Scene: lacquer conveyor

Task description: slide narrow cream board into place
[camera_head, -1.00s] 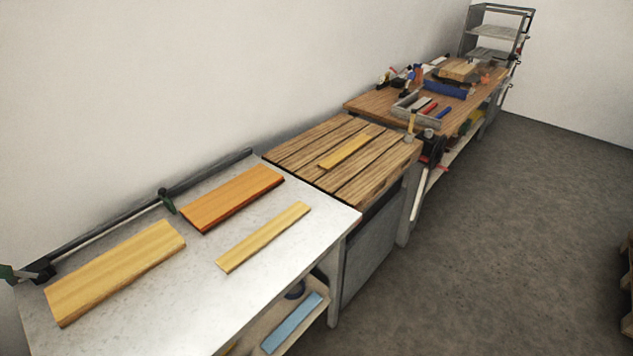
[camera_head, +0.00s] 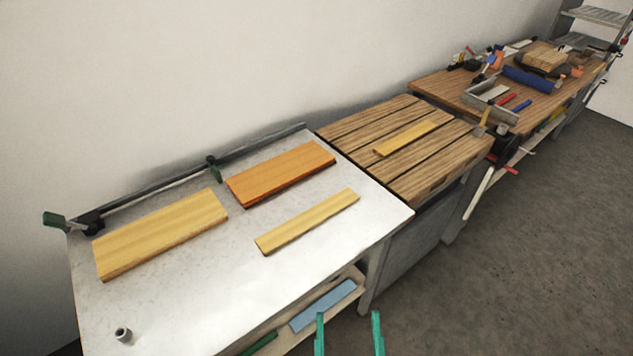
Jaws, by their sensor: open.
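A narrow cream board (camera_head: 308,220) lies flat on the white-topped table (camera_head: 220,300), toward its right side. An orange board (camera_head: 281,174) lies behind it, and a wide yellow board (camera_head: 160,234) lies to the left; all three are apart from each other. A smaller narrow yellowish board (camera_head: 412,134) lies on the slatted wooden bench (camera_head: 350,135). My gripper (camera_head: 348,328) shows only its two teal fingers at the bottom edge. It is open and empty, in front of the table and apart from every board.
A dark rail (camera_head: 255,145) with green-handled clamps (camera_head: 213,168) runs along the table's back edge. A small grey cylinder (camera_head: 123,335) stands at the front left. A blue board (camera_head: 323,305) lies on the lower shelf. A tool-covered workbench (camera_head: 450,88) stands farther right; grey floor (camera_head: 540,250) is clear.

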